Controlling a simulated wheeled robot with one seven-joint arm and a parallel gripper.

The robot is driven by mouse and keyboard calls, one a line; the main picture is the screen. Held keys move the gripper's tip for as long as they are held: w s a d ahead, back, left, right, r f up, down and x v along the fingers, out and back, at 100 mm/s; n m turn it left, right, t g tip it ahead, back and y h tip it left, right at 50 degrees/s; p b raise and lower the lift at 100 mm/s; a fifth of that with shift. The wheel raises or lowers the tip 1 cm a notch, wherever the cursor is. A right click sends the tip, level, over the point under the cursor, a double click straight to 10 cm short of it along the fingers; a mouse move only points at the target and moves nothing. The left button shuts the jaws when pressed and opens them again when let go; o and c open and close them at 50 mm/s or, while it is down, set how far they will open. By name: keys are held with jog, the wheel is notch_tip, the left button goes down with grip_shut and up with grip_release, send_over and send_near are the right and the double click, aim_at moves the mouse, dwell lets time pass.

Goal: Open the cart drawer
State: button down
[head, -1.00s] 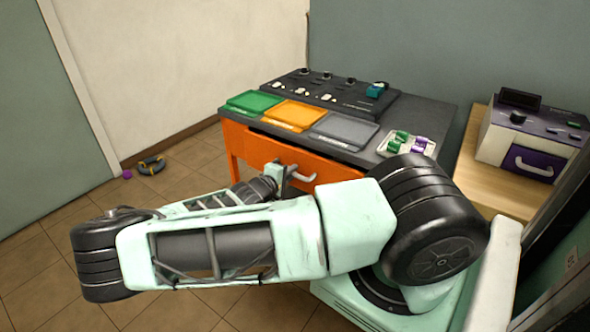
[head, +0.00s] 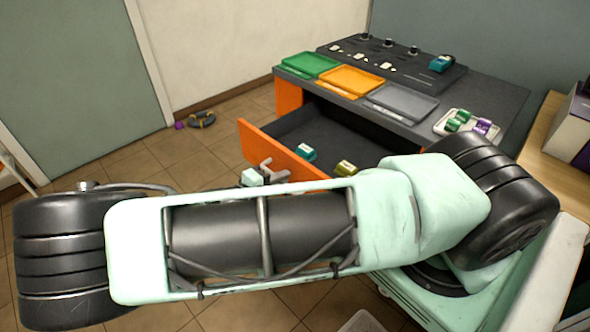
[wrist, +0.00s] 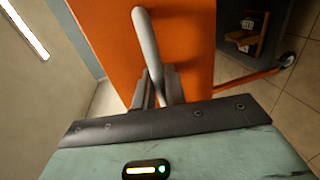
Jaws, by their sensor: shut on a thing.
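The orange cart drawer (head: 258,145) stands pulled well out of the dark-topped cart (head: 490,92) in the head view. Its dark inside shows a teal block (head: 305,152) and a yellow-olive block (head: 345,168). My gripper (head: 266,172) is at the drawer's front, partly hidden behind my arm. In the wrist view my gripper (wrist: 158,90) is shut on the pale bar handle (wrist: 147,38) of the orange drawer front (wrist: 190,40). The right part of the drawer front is hidden by my arm in the head view.
Green (head: 309,64), orange (head: 352,80) and grey (head: 402,102) trays lie on the cart top. A white tray (head: 440,127) with small coloured blocks sits at its right edge. A wooden table (head: 548,128) stands at right. Tiled floor left of the drawer is mostly clear.

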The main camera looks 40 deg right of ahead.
jog(key=shift+f+v, duration=0.25)
jog(key=shift+v, duration=0.9)
jog(key=c, duration=1.8)
grip_release()
jog(key=shift+a, duration=0.1)
jog(key=b+v, duration=0.2)
jog(key=v, duration=1.5)
jog(key=shift+s+a, duration=0.1)
jog(key=shift+s, duration=0.05)
